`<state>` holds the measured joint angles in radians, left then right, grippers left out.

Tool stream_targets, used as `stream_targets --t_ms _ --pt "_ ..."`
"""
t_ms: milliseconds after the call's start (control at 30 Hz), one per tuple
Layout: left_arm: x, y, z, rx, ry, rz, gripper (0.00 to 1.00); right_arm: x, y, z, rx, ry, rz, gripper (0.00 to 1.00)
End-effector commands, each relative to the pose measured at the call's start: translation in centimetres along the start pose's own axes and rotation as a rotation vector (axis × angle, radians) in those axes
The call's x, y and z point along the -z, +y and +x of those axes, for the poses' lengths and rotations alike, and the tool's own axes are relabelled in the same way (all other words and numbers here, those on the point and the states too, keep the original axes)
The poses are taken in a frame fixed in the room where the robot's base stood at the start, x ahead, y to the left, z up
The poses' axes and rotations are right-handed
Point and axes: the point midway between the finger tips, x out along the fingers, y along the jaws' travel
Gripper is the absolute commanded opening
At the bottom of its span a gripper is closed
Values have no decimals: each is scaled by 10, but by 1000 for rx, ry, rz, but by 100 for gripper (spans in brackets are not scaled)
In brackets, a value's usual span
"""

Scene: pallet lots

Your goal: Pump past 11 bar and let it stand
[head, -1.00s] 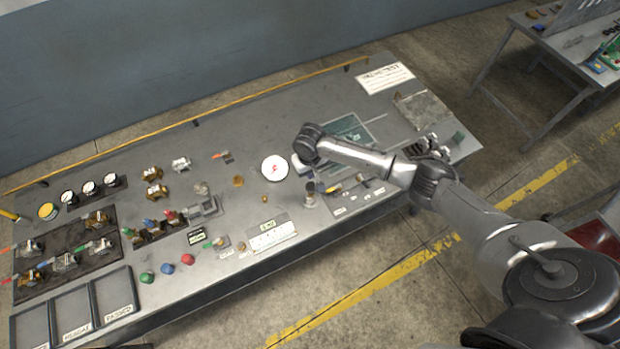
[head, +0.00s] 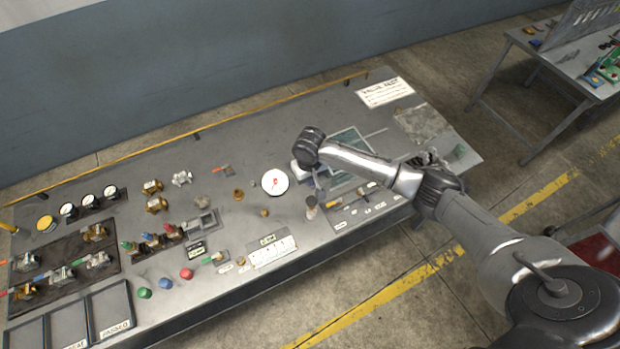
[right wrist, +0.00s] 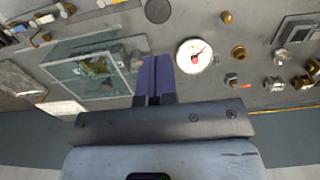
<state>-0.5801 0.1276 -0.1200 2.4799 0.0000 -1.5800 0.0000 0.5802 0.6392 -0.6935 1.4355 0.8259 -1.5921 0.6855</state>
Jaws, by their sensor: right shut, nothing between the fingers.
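A round white gauge (head: 275,182) with a red needle lies face up near the middle of the bench. It also shows in the right wrist view (right wrist: 194,55), where its scale is too small to read. A short upright cylinder with a dark top (head: 311,206) stands to the gauge's lower right; I cannot tell whether it is part of the pump. My left gripper is out of view.
A clear-panelled guard (right wrist: 92,72) stands beside my right gripper. Several brass fittings (head: 156,204) and coloured caps (head: 186,273) occupy the bench's left part. A white labelled card (head: 272,251) lies at the front edge. A yellow rail (head: 255,113) runs along the back.

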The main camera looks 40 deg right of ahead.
Motion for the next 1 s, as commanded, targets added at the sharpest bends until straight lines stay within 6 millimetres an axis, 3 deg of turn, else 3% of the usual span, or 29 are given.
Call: stream_targets --t_ms 333,600,1000 --pt "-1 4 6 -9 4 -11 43 2 0 -2 0 4 -1 0" --pt "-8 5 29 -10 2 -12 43 -1 -2 -28 -4 4 -4 0" --pt "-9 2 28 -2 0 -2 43 -3 -3 -32 -4 -1 -4 0"
